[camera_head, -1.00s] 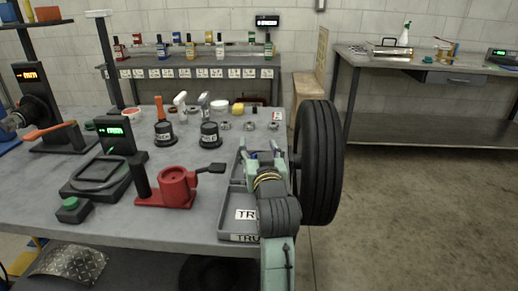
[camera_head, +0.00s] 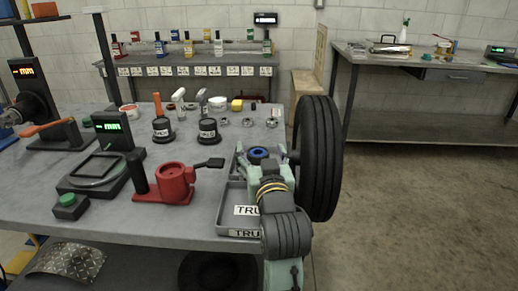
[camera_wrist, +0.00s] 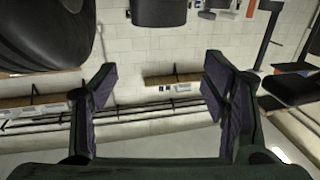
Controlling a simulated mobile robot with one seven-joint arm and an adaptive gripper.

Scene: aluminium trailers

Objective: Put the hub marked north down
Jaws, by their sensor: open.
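Two black hubs with white labels stand upright on the bench in the head view, a left hub (camera_head: 162,130) and a right hub (camera_head: 208,130). The label lettering is too small to tell which is marked north. My gripper (camera_head: 262,154) is open over the grey tray (camera_head: 231,215), to the right of both hubs and apart from them. A blue ring with a dark centre (camera_head: 259,152) shows between or just beyond its fingers; what lies under it is hidden. In the wrist view nothing is between the open fingers (camera_wrist: 160,95).
A large tyre (camera_head: 319,160) stands close to the right of my gripper. A red fixture (camera_head: 175,184) and a scale (camera_head: 100,170) stand left of the tray. Small metal parts (camera_head: 247,122) lie behind. Floor at the right is clear.

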